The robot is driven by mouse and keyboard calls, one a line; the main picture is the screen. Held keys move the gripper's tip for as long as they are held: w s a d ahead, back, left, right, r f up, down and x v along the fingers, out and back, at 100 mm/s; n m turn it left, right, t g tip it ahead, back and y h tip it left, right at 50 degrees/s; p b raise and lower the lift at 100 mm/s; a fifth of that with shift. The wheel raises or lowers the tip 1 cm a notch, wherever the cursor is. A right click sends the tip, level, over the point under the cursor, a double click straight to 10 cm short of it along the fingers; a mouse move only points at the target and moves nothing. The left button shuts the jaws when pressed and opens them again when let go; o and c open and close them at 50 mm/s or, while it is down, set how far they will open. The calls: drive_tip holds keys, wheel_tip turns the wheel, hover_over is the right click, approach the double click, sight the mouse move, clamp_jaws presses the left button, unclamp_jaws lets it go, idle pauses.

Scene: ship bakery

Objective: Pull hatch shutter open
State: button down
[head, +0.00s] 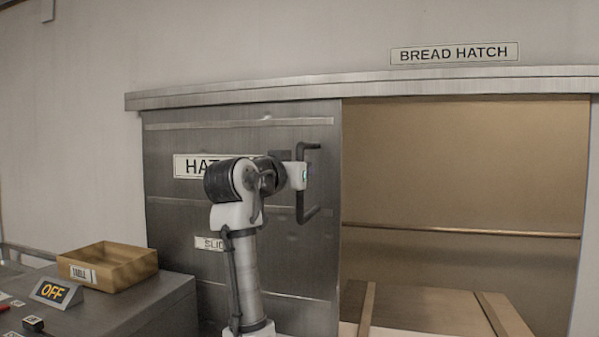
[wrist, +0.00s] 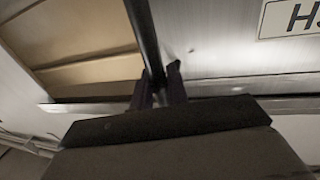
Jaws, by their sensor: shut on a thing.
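The hatch shutter (head: 240,275) is a grey metal sliding panel hanging under a top rail. It stands to the left of the opening (head: 450,165), which is uncovered and shows a tan interior. A dark bar handle (head: 311,214) stands upright near the shutter's right edge. My gripper (head: 301,177) is at the handle's middle in the head view, partly hidden by my arm. In the wrist view the dark handle bar (wrist: 143,40) runs between the two fingers of my gripper (wrist: 158,88), which are shut on it. The shutter's sign (wrist: 291,16) shows at upper right there.
A metal rail (head: 360,87) runs above the shutter and opening, below a BREAD HATCH sign (head: 455,53). A wooden surface (head: 425,308) lies inside the opening.

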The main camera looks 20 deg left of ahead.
drive_tip(key=c, duration=1.4)
unclamp_jaws()
drive_tip(key=shift+c, duration=0.2)
drive_tip(key=shift+s, duration=0.1)
drive_tip(key=s+a+b, duration=0.2)
drive_tip(key=s+b, duration=0.2)
drive_tip(key=s, duration=0.9)
drive_tip(key=shift+s+a+b, duration=0.25)
drive_tip(key=shift+a+b, duration=0.1)
